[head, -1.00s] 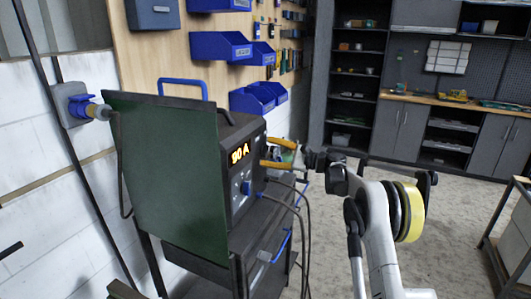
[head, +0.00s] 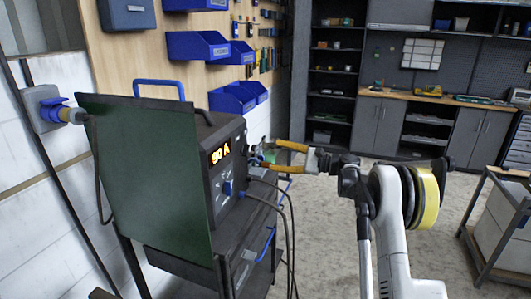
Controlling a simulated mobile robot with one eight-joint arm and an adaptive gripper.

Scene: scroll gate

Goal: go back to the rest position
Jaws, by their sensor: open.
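My gripper (head: 272,156) has two yellow-orange fingers, spread open with nothing visible between them. It is at the centre of the head view, pointing left at the front of a dark welding machine (head: 228,185). The fingertips are close to the machine's front panel; I cannot tell whether they touch it. The panel has a lit orange display (head: 219,154) and a blue knob (head: 227,187). Small parts behind the fingertips are partly hidden. My white arm comes up from the lower right.
The machine stands on a dark cart with cables (head: 290,225) hanging in front. A green panel (head: 145,180) covers its left side. Blue bins (head: 238,95) hang on the wall behind. A metal-framed cart (head: 490,225) stands at right. The floor (head: 325,225) between is clear.

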